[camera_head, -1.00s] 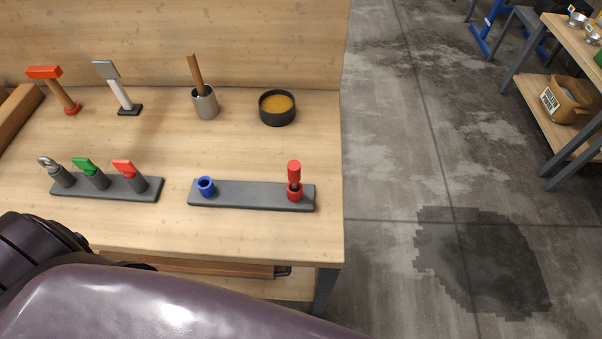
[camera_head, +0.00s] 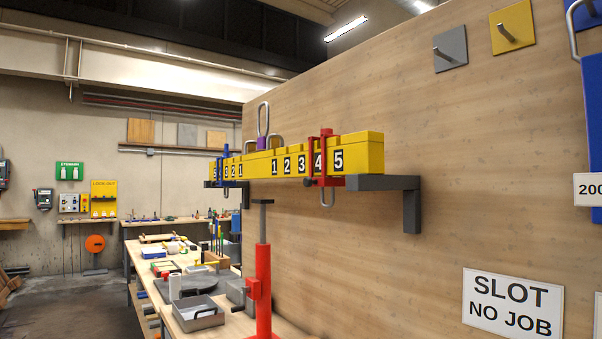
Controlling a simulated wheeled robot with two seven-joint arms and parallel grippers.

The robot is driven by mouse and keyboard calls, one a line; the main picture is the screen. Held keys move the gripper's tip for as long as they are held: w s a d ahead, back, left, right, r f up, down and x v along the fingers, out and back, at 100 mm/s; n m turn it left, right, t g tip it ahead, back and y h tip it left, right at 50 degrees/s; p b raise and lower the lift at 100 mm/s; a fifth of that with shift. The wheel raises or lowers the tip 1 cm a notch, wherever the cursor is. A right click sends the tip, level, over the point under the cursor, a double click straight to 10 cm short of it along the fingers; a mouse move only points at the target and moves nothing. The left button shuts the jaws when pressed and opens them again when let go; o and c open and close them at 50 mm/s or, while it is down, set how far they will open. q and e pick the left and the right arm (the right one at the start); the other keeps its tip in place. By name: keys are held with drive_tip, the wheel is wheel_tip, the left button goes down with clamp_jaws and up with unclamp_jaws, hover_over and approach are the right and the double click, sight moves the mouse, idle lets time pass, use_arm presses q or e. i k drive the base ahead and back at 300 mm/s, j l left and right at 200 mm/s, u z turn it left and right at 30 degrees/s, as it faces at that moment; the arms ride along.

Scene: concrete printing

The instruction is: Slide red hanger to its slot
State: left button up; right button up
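The red hanger (camera_head: 326,158) sits on the yellow numbered rail (camera_head: 362,151), around the number 4 in the near set of numbers, with a metal loop hanging below it. A blue hanger (camera_head: 226,165) sits on the rail's far part, among the far set of numbers. The rail rests on a dark bracket (camera_head: 411,205) on the wooden wall. A white sign (camera_head: 512,304) on the wall reads "SLOT NO JOB"; no slot number shows on it. Neither of my grippers is in view.
A red post (camera_head: 263,285) with a dark top stands below the rail. A long workbench (camera_head: 190,325) with trays and tools runs along the wall. A purple piece with a metal loop (camera_head: 263,125) rises at the rail. Open floor (camera_head: 70,305) lies at left.

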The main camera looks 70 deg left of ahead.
sight(310, 182)
drive_tip(key=k+u, duration=0.15)
drive_tip(key=u, duration=0.25)
drive_tip(key=k+u, duration=0.1)
drive_tip(key=u, duration=0.3)
drive_tip(key=k+j+u, duration=0.1)
drive_tip(key=u, duration=0.3)
drive_tip(key=i+j+u, duration=0.1)
drive_tip(key=i+u, duration=0.2)
drive_tip(key=u, duration=0.15)
drive_tip(key=i+u, duration=0.3)
drive_tip(key=u, duration=0.15)
